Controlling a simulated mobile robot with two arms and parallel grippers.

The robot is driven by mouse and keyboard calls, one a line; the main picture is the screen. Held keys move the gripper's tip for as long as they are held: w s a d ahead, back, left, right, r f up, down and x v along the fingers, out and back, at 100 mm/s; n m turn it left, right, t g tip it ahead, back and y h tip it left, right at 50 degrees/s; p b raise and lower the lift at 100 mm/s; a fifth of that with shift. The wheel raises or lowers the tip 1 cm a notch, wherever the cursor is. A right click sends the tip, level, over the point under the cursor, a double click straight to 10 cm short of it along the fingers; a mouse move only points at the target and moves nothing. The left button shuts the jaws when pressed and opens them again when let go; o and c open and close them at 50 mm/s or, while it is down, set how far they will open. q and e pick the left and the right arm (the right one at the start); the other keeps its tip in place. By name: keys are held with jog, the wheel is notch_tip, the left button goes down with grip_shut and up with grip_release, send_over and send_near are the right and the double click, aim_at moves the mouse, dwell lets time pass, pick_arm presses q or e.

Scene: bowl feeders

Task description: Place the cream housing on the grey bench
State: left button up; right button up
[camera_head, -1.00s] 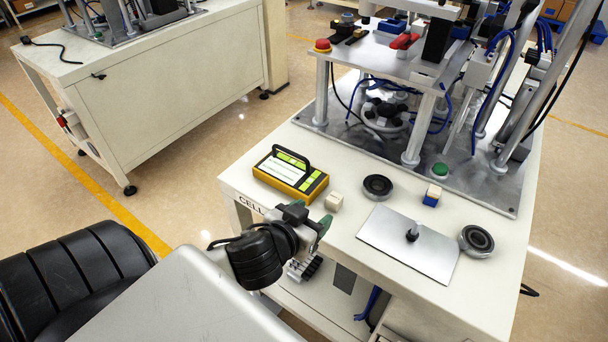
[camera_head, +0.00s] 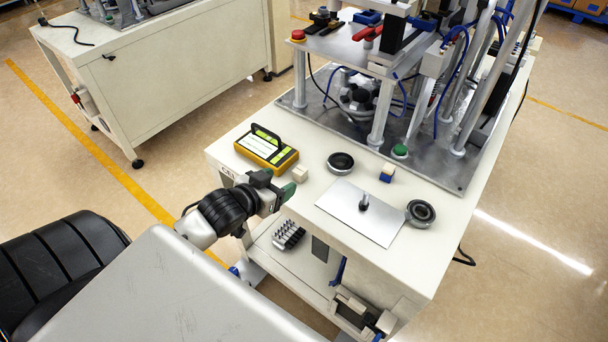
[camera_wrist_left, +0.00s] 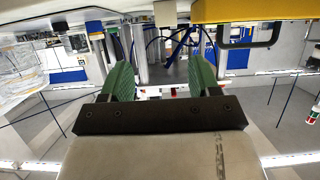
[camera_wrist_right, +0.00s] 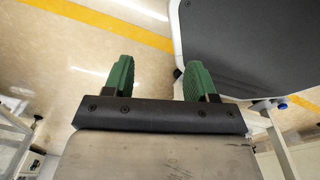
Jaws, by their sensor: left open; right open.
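The cream housing appears to be the small cream block (camera_head: 300,173) near the front edge of an off-white workbench (camera_head: 226,151). A cream block also shows at the top of the left wrist view (camera_wrist_left: 165,12). My left gripper (camera_head: 277,187) is open and empty at that front edge, just in front of the block and apart from it. Its green fingers (camera_wrist_left: 162,78) point toward the bench. My right gripper (camera_wrist_right: 160,78) is open and empty over the floor, outside the head view. I cannot tell which bench is the grey one; both look off-white.
A yellow tester (camera_head: 267,149) sits left of the block. Two dark round parts, one of them here (camera_head: 340,162), a blue-and-white block (camera_head: 387,173) and a metal plate (camera_head: 360,214) lie to the right. A machine on posts stands behind. Another bench (camera_head: 190,75) is at back left.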

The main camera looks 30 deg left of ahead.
aim_at(299, 171)
pick_arm(q)
jog(key=x, duration=0.2)
jog(key=a+x, duration=0.1)
jog(key=x, duration=0.1)
jog(key=shift+w+f, duration=0.15)
jog(key=shift+f, duration=0.1)
jog(key=shift+w+d+f, duration=0.1)
jog(key=shift+w+d, duration=0.05)
jog(key=shift+w, duration=0.05)
jog(key=shift+w+f, duration=0.1)
jog(key=shift+w, duration=0.1)
jog(key=x, duration=0.4)
jog(key=shift+w+f, duration=0.25)
jog(key=shift+f, duration=0.2)
jog(key=shift+s, duration=0.1)
jog(key=shift+c, duration=0.8)
jog(key=c, duration=0.9)
pick_arm(e)
jog(key=a, duration=0.3)
pick_arm(q)
jog(key=shift+r, duration=0.15)
pick_arm(e)
jog(key=shift+d, duration=0.1)
